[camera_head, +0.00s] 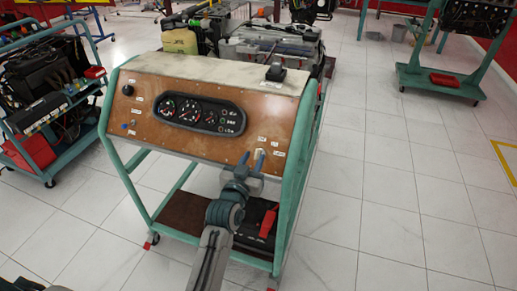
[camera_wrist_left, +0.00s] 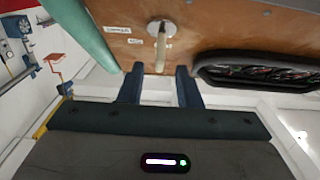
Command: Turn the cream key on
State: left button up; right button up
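The cream key (camera_head: 261,151) sits on the right part of the brown instrument panel (camera_head: 155,88). In the left wrist view the cream key (camera_wrist_left: 161,50) sticks out from a round metal base on the panel. My left gripper (camera_head: 252,161) is at the panel in front of the key. In the wrist view its two dark blue fingers (camera_wrist_left: 160,78) are apart, with the key's free end between or just beyond their tips. Contact with the key does not show. My right gripper is in neither view.
The gauge cluster (camera_head: 203,113) lies left of the key, and also shows in the wrist view (camera_wrist_left: 255,70). The panel is on a green-framed trainer (camera_head: 288,205). A black knob (camera_head: 128,89) is at the panel's left.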

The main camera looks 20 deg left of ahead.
aim_at(256, 154)
pick_arm(q)
jog(key=w, duration=0.2)
jog(key=shift+w+d, duration=0.15)
jog(key=shift+w, duration=0.95)
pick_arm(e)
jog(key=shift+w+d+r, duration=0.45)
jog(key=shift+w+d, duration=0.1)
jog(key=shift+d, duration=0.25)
